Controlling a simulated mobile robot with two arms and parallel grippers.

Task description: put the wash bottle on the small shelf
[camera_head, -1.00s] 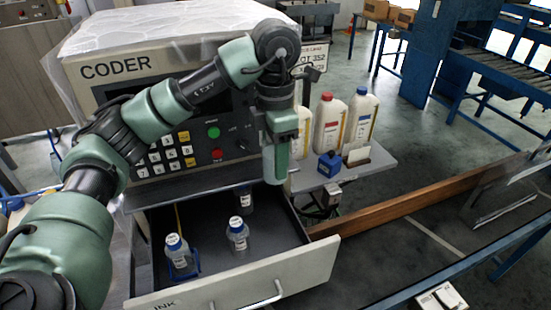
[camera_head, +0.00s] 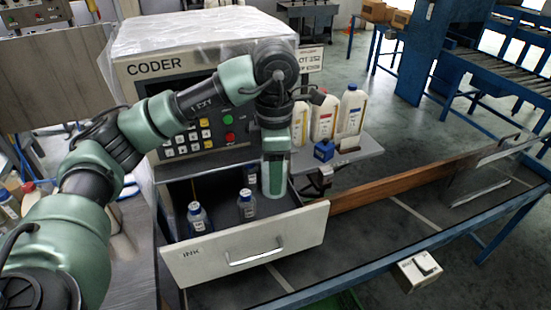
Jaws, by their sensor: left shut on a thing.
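My left gripper (camera_head: 274,178) points down over the right end of the open drawer (camera_head: 250,247). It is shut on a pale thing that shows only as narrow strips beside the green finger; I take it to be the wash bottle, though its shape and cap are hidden. Whether it touches the drawer floor cannot be told. The small shelf (camera_head: 366,150) juts out from the coder's right side, to the right of and beyond the gripper. My right gripper is not in view.
Large jugs, including a red-capped one (camera_head: 324,118) and a blue-capped one (camera_head: 351,112), and a small blue object (camera_head: 324,151) occupy the shelf. Its right end looks clear.

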